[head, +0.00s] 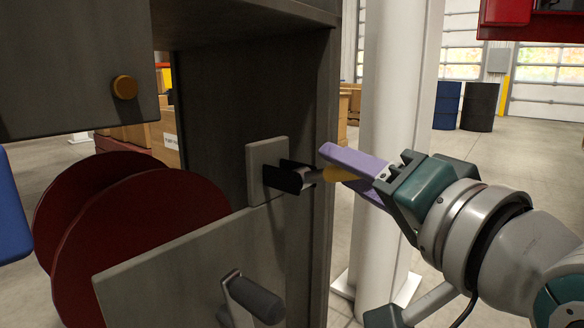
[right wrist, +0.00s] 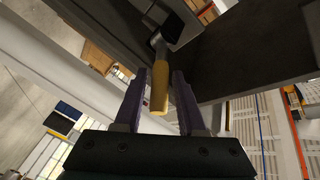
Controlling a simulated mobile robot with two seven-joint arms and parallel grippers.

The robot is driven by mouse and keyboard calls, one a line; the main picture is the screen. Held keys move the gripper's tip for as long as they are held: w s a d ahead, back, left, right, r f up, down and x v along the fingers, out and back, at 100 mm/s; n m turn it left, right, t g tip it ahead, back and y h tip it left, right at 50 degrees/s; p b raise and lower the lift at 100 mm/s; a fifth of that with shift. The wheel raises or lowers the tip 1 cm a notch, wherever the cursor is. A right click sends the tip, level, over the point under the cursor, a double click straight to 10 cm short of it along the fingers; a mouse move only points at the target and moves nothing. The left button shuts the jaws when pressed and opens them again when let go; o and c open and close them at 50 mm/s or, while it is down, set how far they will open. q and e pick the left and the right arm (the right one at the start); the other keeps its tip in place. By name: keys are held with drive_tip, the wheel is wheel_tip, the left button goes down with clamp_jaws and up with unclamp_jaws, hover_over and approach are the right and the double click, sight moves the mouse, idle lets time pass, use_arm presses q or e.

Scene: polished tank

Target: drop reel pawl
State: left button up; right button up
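The reel (head: 140,235) shows in the head view as two dark red discs at the left, inside a grey metal frame. At its right, a small grey block (head: 262,155) carries a dark pawl-like piece (head: 288,178) with a yellow handle (head: 345,174) pointing right. My right gripper (head: 330,165) is at this handle, its purple fingers above and below it. In the right wrist view the yellow handle (right wrist: 160,88) lies between the two fingers, with narrow gaps at its sides. The gripper looks open around it. My left gripper is not in view.
A grey upright post (head: 312,240) stands just behind the handle, and a white column (head: 390,150) beyond it. A crank with a dark grip (head: 257,299) sticks out below. An orange knob (head: 125,87) is on the upper panel. Barrels (head: 479,107) stand far back.

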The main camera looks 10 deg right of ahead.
clamp_jaws()
idle(1.0)
